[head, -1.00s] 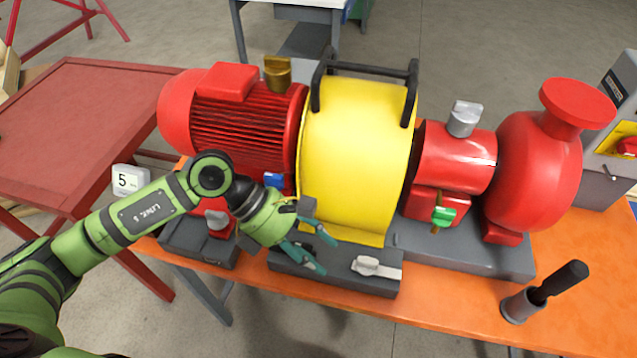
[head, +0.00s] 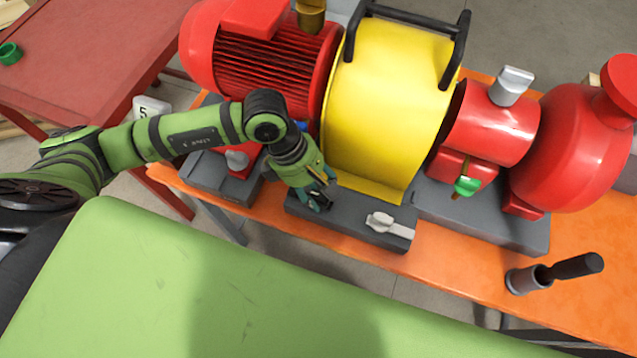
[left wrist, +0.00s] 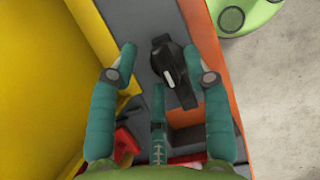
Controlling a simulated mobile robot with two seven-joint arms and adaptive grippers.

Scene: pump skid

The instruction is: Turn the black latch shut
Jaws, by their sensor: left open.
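The black latch (left wrist: 168,62) shows in the left wrist view, with a white mark on its handle, on the grey base block (left wrist: 134,18). My left gripper (left wrist: 166,78) is open, its teal fingers spread to either side of the latch. Whether they touch it I cannot tell. In the head view my left gripper (head: 318,196) points down over the grey base block (head: 345,222) in front of the yellow guard (head: 385,120), and it mostly hides the black latch there. My right gripper is in neither view.
A light grey latch (head: 385,222) sits right of the gripper on the same block. The yellow guard stands close behind. A red motor (head: 275,60) is left and a red pump (head: 575,150) right. A black-handled tool in a cup (head: 530,278) stands on the orange bench (head: 450,275).

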